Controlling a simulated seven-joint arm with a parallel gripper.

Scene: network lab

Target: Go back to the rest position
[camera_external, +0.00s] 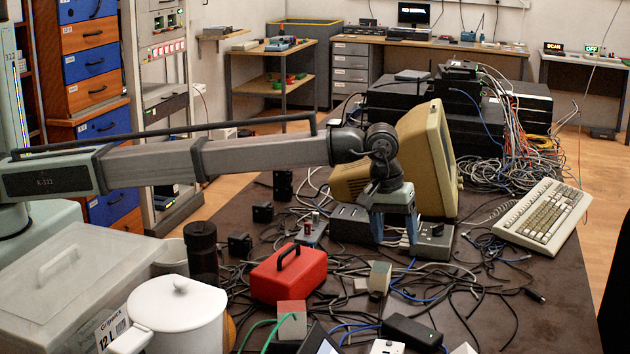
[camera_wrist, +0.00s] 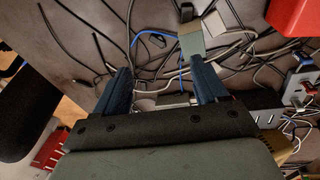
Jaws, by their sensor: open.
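My gripper (camera_external: 395,222) hangs at the end of my outstretched arm, pointing down over the cluttered dark table (camera_external: 545,315). Its two blue fingers stand apart in the wrist view (camera_wrist: 168,85), with cables and part of a grey device visible beyond and between them. Nothing is held. In the external view the fingers are close in front of a dark grey device with a socket row (camera_external: 350,224); I cannot tell whether they touch it.
A red case (camera_external: 288,277) lies nearer the camera; its edge also shows in the wrist view (camera_wrist: 294,18). A beige monitor (camera_external: 428,150) stands just behind my gripper. A keyboard (camera_external: 543,215) lies to the right. A white pot (camera_external: 178,315) stands front left. Loose cables cover much of the table.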

